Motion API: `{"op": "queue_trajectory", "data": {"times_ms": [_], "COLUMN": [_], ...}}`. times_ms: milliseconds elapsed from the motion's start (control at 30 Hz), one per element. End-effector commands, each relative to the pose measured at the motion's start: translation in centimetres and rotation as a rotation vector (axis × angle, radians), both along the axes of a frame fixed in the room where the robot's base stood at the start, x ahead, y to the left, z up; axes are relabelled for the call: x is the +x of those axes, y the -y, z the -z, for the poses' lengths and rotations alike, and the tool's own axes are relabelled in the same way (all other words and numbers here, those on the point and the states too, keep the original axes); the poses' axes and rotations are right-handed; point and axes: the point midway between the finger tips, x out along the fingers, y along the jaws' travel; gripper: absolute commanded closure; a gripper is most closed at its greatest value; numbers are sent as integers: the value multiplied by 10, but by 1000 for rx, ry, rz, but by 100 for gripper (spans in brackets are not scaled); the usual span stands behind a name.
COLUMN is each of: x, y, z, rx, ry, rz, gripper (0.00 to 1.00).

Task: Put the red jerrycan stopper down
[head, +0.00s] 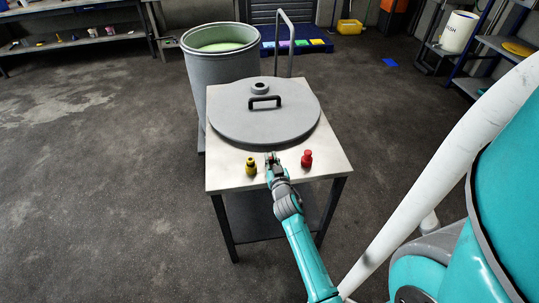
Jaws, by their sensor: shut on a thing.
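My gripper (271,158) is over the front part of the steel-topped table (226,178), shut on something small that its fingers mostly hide. I cannot make out what it holds. A red stopper-like piece (307,159) with a narrower top stands upright on the table, a little right of my gripper and apparently apart from it. A similar yellow piece (251,167) with a dark band stands just left of my gripper.
A large round grey lid (238,122) with a black handle (264,100) covers the back of the table. A big grey drum (225,72) with pale green contents stands behind. The front corners of the tabletop are bare. Shelves line the walls.

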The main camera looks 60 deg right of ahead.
Motion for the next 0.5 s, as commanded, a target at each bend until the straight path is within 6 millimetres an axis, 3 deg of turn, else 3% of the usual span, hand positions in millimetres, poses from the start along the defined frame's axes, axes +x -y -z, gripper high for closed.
{"op": "queue_trajectory", "data": {"times_ms": [167, 500], "x": [20, 19], "y": [21, 20], "z": [-1, 6], "rx": [-1, -1], "ry": [1, -1], "rz": [0, 0], "gripper": [100, 100]}}
